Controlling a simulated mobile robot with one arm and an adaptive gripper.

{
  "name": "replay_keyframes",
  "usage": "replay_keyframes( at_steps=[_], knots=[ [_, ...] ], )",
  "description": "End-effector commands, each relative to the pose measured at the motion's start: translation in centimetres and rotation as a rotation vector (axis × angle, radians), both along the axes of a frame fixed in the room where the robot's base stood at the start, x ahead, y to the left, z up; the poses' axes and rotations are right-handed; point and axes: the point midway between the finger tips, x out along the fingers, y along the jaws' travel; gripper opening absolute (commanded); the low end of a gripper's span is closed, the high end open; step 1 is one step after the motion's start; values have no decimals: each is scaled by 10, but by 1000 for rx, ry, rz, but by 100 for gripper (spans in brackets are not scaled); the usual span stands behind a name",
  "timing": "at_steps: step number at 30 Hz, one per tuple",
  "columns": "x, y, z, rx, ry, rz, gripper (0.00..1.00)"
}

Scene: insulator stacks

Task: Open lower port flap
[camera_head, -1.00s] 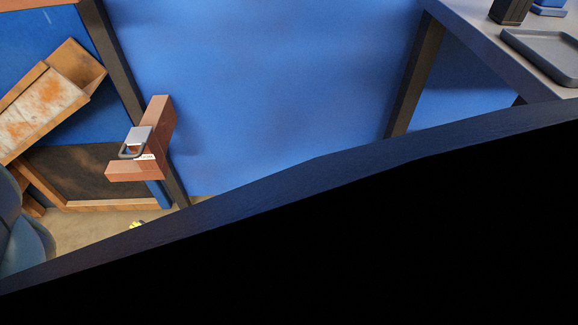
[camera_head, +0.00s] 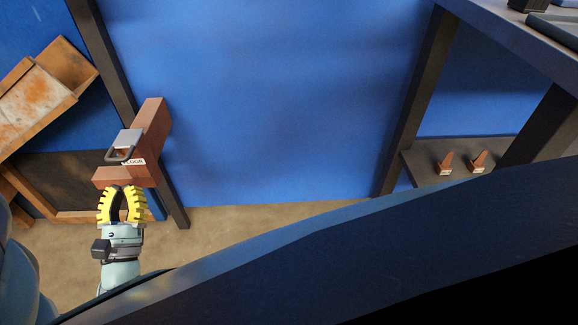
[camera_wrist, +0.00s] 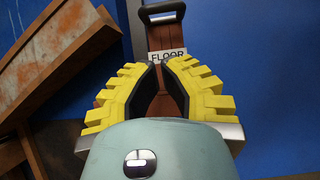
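A red-brown box-shaped port (camera_head: 150,125) stands against the dark post at left, with a label ending in "OOR" in the head view. The wrist view shows the label (camera_wrist: 168,55) reading "FLOOR". A grey metal flap (camera_head: 130,138) with a dark loop handle (camera_head: 119,155) sits on the port above the label. The handle (camera_wrist: 162,14) also shows at the top of the wrist view. My gripper (camera_head: 124,190) has yellow ribbed fingers and is just below the port in the picture.
A rusty slanted chute (camera_head: 45,85) with wooden boards is at left. A blue panel (camera_head: 280,100) fills the middle. At right a grey table (camera_head: 500,30) has a lower shelf (camera_head: 425,165) with two small brown pieces. Brown floor (camera_head: 230,225) lies clear below.

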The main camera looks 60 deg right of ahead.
Motion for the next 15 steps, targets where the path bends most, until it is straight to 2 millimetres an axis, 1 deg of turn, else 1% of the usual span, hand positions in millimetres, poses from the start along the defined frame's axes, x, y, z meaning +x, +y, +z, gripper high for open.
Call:
replay_keyframes(
  at_steps=[1,6,15],
  knots=[
    [4,-3,6,2,-1,2,0],
    [6,-3,18,4,-1,4,0],
    [8,-7,35,3,-2,3,0]
  ],
)
